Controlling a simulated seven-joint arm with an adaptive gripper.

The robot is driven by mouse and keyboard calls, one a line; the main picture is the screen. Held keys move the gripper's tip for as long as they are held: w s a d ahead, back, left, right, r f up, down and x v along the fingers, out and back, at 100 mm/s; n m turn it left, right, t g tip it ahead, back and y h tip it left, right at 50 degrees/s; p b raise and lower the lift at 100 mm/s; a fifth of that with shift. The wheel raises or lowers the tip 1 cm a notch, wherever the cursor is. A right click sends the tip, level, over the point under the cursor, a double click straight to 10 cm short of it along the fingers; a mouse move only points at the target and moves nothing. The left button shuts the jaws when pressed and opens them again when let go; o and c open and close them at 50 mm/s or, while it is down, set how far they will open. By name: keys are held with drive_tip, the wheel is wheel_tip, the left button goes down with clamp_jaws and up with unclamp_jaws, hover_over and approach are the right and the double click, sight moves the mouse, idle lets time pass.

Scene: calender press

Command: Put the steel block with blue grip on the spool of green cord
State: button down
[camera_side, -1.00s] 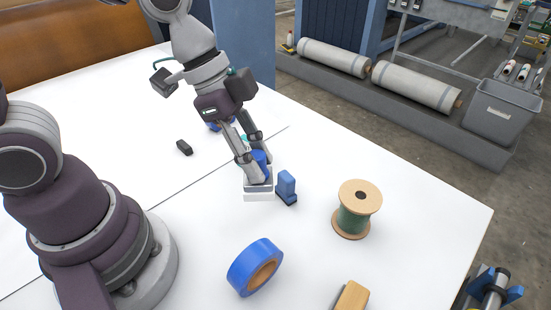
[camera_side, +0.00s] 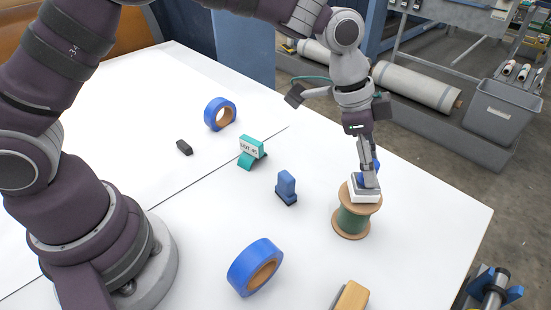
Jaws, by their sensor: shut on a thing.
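The steel block with blue grip (camera_side: 364,193) is at the top of the spool of green cord (camera_side: 352,219). Its pale base looks to be on or just above the spool's upper flange; I cannot tell whether they touch. My gripper (camera_side: 368,177) is shut on the block's blue grip, which is mostly hidden by the fingers. The spool stands upright on the white table, and its top is partly covered by the block.
A small blue block (camera_side: 286,187) stands left of the spool. A teal labelled holder (camera_side: 251,150), a dark small object (camera_side: 184,147) and a tan-topped item (camera_side: 351,297) are also on the table (camera_side: 440,215).

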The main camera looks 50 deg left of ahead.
drive_tip(key=shift+f, duration=0.25)
drive_tip(key=c, duration=1)
unclamp_jaws()
drive_tip(key=shift+o, duration=0.2)
drive_tip(key=v, duration=1.2)
drive_tip(key=s+a+f+n+t+y, duration=0.1)
drive_tip(key=s+a+n+t+y, duration=0.2)
drive_tip(key=s+a+n, duration=0.9)
drive_tip(key=s+a+y, duration=0.1)
drive_tip(key=s+a, duration=0.1)
drive_tip(key=a, duration=0.1)
drive_tip(key=shift+f+n+t, duration=0.2)
drive_tip(key=shift+n+t, duration=0.1)
drive_tip(key=shift+d, duration=0.1)
